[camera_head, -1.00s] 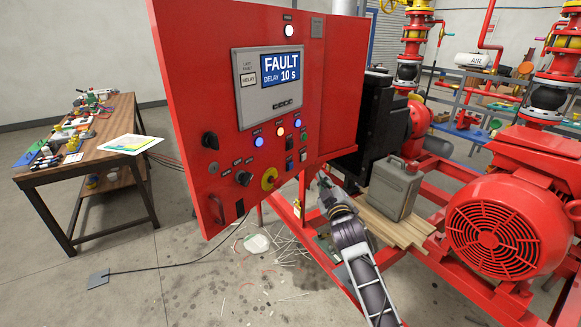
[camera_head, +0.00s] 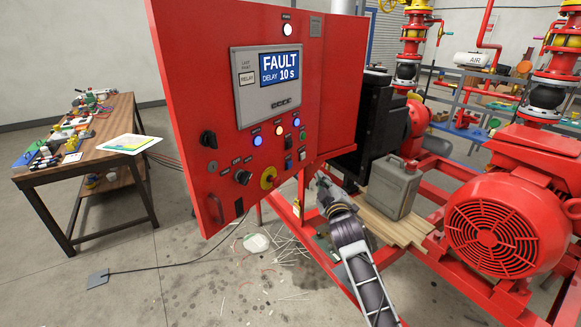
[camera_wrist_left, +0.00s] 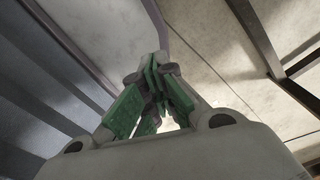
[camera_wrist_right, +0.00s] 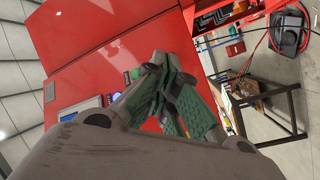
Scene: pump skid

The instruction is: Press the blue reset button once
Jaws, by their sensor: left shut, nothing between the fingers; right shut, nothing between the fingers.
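The red control panel (camera_head: 215,90) stands at the centre of the head view, with a screen (camera_head: 279,68) reading FAULT, DELAY 10 s. Two blue-lit round controls show on it, one at the lower left (camera_head: 257,141) and one further right (camera_head: 302,135). Their labels are too small to read, so I cannot tell which is the reset button. My right gripper (camera_head: 322,182) is shut and empty, below the panel's lower right edge and apart from the controls. In the right wrist view its closed fingers (camera_wrist_right: 155,68) partly cover the panel. My left gripper (camera_wrist_left: 155,72) is shut and empty.
A yellow-ringed control (camera_head: 268,178) and dark knobs (camera_head: 243,177) sit low on the panel. A grey jerrycan (camera_head: 394,187) stands on planks right of my right arm. A red pump motor (camera_head: 495,215) is at right; a cluttered workbench (camera_head: 118,108) is at left.

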